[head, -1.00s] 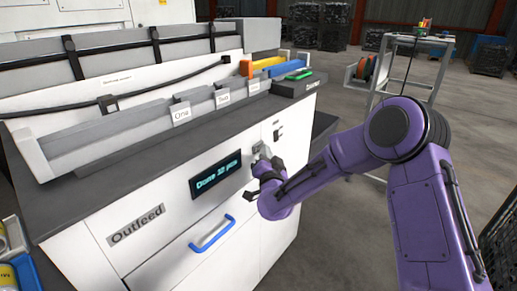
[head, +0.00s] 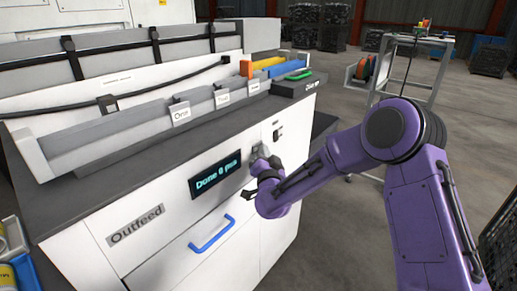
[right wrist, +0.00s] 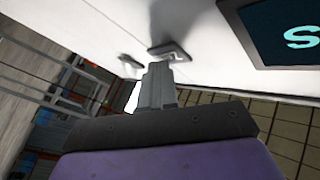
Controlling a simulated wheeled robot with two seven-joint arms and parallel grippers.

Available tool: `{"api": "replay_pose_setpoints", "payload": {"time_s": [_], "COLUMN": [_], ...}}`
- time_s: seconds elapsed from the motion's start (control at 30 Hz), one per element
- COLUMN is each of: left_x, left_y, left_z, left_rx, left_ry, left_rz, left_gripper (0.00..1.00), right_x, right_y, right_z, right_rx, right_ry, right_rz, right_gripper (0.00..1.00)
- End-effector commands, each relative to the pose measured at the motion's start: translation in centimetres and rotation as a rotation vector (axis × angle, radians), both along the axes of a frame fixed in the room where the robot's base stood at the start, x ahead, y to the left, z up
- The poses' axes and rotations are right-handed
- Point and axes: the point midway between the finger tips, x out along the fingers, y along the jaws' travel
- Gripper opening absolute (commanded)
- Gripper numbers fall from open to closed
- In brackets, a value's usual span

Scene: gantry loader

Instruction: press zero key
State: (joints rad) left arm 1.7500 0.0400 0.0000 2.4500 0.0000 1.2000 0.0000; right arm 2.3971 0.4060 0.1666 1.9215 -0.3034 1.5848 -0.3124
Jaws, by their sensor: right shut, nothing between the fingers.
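The zero key has no readable label; a small grey key frame (right wrist: 168,49) on the white front panel is right at my fingertips in the right wrist view. My right gripper (head: 259,154) is shut and empty, its tips at the panel just right of the display. It also shows in the right wrist view (right wrist: 158,68), its tips partly covering the key frame; touching or just apart I cannot tell. The dark display (head: 216,175) reads "Done 0 pcs" in cyan. Its corner shows in the right wrist view (right wrist: 285,35). My left gripper is not in view.
Dark switches (head: 278,132) sit on the panel above my right gripper. A blue handle (head: 211,233) and an "Outfeed" label (head: 136,224) are lower left. Labelled bins (head: 180,113) and a green item (head: 299,75) are on top. A cart (head: 410,65) stands behind.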

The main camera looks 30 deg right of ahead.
Motion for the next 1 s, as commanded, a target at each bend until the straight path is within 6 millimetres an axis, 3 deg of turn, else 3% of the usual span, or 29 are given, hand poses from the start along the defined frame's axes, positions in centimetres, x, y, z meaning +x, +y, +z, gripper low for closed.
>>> {"api": "replay_pose_setpoints", "payload": {"time_s": [0.73, 1.0], "left_x": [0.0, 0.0], "left_y": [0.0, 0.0], "left_z": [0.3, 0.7], "left_rx": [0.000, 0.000], "left_ry": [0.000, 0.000], "left_rz": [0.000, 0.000], "left_gripper": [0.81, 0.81], "right_x": [-1.7, -4.1], "right_y": [-0.6, -1.6], "right_z": [0.0, 0.0], "right_rx": [-0.001, -0.002], "right_ry": [0.000, 0.002], "right_rz": [0.001, 0.002], "right_gripper": [0.00, 0.00]}}
